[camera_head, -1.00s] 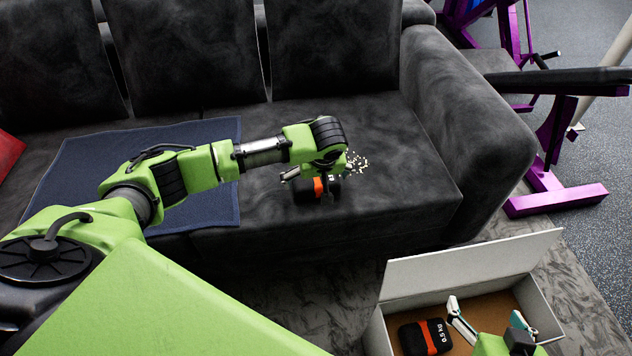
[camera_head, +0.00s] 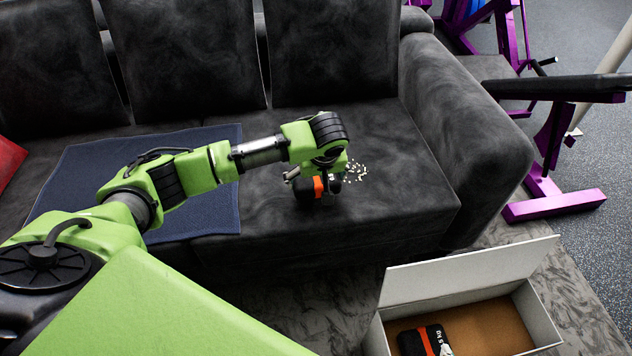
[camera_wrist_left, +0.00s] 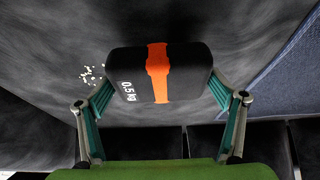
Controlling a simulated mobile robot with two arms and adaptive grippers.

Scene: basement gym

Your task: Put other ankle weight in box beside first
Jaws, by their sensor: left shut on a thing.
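The ankle weight (camera_head: 318,187) is black with an orange band and is at the front of the sofa seat. It also shows in the left wrist view (camera_wrist_left: 185,70), marked 0.5 kg. My left gripper (camera_head: 316,178) is shut on it, with a finger at each side in the wrist view. I cannot tell whether it touches the seat. The first ankle weight (camera_head: 424,341) lies at the left inside the white box (camera_head: 460,275), partly cut off by the frame edge. My right gripper cannot be made out now.
The box is open, with its lid raised at the back and bare brown floor right of the first weight. A blue towel (camera_head: 80,180) lies left on the sofa (camera_head: 400,190). Pale crumbs (camera_head: 353,171) lie behind the held weight. Purple gym equipment (camera_head: 555,205) stands at right.

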